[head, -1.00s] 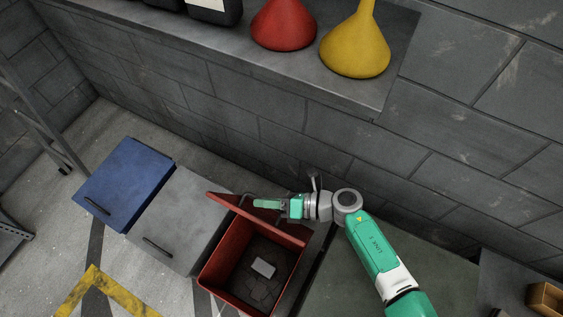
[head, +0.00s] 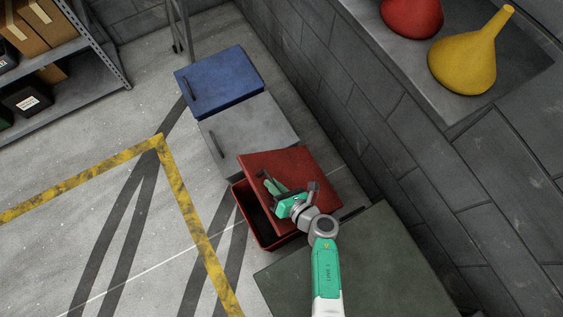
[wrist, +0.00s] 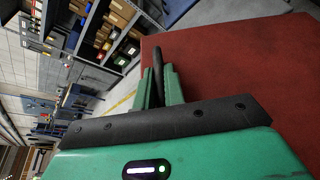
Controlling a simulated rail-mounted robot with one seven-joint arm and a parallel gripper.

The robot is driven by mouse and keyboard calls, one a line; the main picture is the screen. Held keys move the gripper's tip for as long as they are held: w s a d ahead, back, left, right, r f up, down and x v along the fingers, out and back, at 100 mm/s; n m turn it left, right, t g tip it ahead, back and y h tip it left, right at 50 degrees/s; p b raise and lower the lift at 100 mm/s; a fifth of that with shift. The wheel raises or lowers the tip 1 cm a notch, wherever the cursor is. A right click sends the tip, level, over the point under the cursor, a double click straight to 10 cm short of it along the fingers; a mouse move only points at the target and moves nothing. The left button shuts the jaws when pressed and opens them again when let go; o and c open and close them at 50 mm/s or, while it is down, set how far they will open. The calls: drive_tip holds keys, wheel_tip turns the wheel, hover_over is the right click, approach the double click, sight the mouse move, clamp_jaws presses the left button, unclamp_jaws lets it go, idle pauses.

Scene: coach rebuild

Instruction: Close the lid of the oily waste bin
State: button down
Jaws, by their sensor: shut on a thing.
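The red oily waste bin (head: 272,241) stands at the right end of a row of bins in the head view. Its red lid (head: 302,168) is tilted partway down over it, and a dark gap of the opening shows along the front left side. The lid also fills the right of the wrist view (wrist: 240,70). My gripper (head: 271,184) is at the lid's front part, shut on the dark lid handle (wrist: 157,68), which shows between the green fingers in the wrist view. The bin's inside is mostly hidden by the lid.
A grey-lidded bin (head: 245,132) and a blue-lidded bin (head: 220,80) stand beside the red one, both closed. A wall with a ledge holding red (head: 412,17) and yellow (head: 465,62) funnels runs along the right. The floor to the left is open, with a yellow line.

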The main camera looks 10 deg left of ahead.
drive_tip(key=shift+a, duration=0.1)
drive_tip(key=c, duration=1.5)
unclamp_jaws()
drive_tip(key=shift+s+d+r+p, duration=0.15)
drive_tip(key=shift+d+r+p, duration=0.05)
drive_tip(key=shift+d+p, duration=0.15)
drive_tip(key=p+v, duration=0.3)
drive_tip(key=v, duration=0.3)
drive_tip(key=shift+s, duration=0.1)
drive_tip(key=shift+s+d, duration=0.35)
drive_tip(key=shift+d, duration=0.05)
